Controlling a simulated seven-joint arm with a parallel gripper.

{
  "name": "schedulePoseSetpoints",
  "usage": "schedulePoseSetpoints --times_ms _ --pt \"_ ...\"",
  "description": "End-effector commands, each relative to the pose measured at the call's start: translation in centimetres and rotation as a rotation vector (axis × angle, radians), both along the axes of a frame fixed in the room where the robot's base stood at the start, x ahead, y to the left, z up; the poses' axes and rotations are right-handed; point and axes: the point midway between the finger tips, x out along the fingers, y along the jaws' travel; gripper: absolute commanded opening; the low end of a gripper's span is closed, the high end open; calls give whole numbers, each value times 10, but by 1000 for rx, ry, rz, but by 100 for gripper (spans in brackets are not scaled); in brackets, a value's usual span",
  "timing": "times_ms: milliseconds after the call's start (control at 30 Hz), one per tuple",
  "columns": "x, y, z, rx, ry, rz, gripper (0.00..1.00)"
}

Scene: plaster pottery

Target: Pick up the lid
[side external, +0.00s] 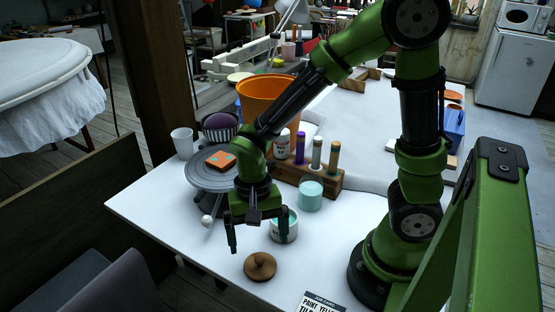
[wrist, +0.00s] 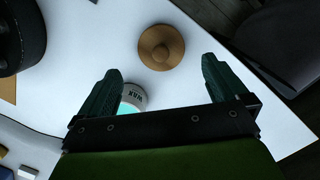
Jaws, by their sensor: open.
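The lid (side external: 260,266) is a round tan-brown disc with a raised knob, lying on the white table near its front edge. In the wrist view the lid (wrist: 161,47) lies ahead of my fingertips, between their lines and apart from them. My gripper (side external: 258,236) is open and empty, pointing down above the table, a little behind and left of the lid in the side view. Both fingers also show in the wrist view (wrist: 162,72). Neither finger touches the lid.
A labelled jar with teal contents (side external: 284,228) stands right behind my gripper. A grey turntable (side external: 208,173) with an orange-and-teal tile is at the left. A wooden block with several bottles (side external: 322,178), a teal cup (side external: 311,195) and an orange bucket (side external: 270,95) stand behind. A printed card (side external: 322,304) lies in front.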

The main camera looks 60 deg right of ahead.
Motion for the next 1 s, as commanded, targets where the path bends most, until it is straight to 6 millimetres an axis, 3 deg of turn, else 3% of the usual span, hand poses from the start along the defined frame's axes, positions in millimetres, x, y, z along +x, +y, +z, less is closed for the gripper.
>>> schedulePoseSetpoints --times_ms 167,500,767,1000 --pt "-2 1 -11 0 1 0 100" --pt "-6 8 -55 -1 2 0 100" --pt "-6 8 -58 0 -2 1 100" --pt "-6 8 -58 0 -2 1 65"
